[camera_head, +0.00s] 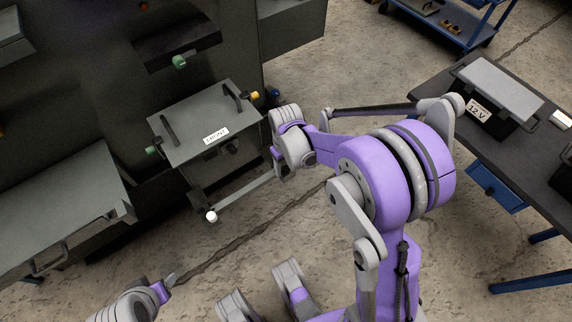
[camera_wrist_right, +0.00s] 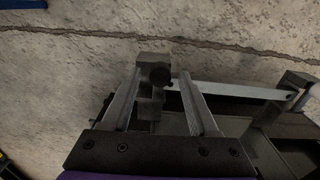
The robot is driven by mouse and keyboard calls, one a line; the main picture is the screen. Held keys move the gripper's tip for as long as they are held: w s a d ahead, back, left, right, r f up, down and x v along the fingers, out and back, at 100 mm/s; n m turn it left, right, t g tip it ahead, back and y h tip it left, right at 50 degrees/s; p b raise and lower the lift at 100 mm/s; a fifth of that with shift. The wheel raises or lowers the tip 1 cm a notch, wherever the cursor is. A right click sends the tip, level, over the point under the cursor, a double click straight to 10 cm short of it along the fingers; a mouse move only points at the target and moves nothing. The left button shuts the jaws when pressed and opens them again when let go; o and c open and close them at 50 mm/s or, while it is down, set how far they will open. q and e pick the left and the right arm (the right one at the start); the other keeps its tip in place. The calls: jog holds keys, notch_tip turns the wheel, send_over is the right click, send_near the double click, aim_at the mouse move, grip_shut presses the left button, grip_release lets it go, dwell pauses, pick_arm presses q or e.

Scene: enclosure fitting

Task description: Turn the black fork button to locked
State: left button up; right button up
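In the right wrist view a small black round button (camera_wrist_right: 160,75) sits on a grey block (camera_wrist_right: 150,100) between my right gripper's two fingers (camera_wrist_right: 160,78). The fingers are apart, one on each side, with gaps visible; I see no clear contact. In the head view my right gripper (camera_head: 272,155) is at the right side of the grey box labelled FRONT (camera_head: 190,130); its fingers and the button are mostly hidden. A pale bar (camera_head: 245,193) with a white knob (camera_head: 211,216) runs below the box. My left gripper (camera_head: 172,282) is low at left, its finger opening unclear.
A grey cabinet (camera_head: 205,70) stands behind the box, with a drawer-like grey unit (camera_head: 60,200) at left. A dark table (camera_head: 440,90) with a 12 V case (camera_head: 500,85) is at right. A blue cart (camera_head: 465,35) stands at the back. Concrete floor between is clear.

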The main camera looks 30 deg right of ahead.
aim_at(286, 168)
pick_arm(q)
notch_tip(286, 168, up, 3)
jog(key=p, duration=0.3)
jog(key=shift+s+r, duration=0.1)
jog(key=shift+r, duration=0.1)
pick_arm(e)
notch_tip(286, 168, up, 11)
jog(key=shift+f, duration=0.15)
jog(key=s+a+r+m+t, duration=0.15)
jog(key=s+a, duration=0.25)
jog(key=s, duration=0.4)
jog(key=s+a+r+n+t, duration=0.1)
jog(key=s+a+r+t, duration=0.15)
jog(key=s, duration=0.65)
pick_arm(q)
notch_tip(286, 168, up, 17)
jog(key=w+p, duration=0.2)
jog(key=p, duration=1.2)
jog(key=shift+f+t+p, duration=0.2)
jog(key=shift+t+p, duration=0.15)
jog(key=shift+t, duration=0.05)
pick_arm(e)
notch_tip(286, 168, up, 16)
jog(key=w+t, duration=0.1)
jog(key=w, duration=0.1)
jog(key=shift+w+a, duration=0.25)
jog(key=shift+s+m, duration=0.1)
jog(key=shift+m, duration=0.15)
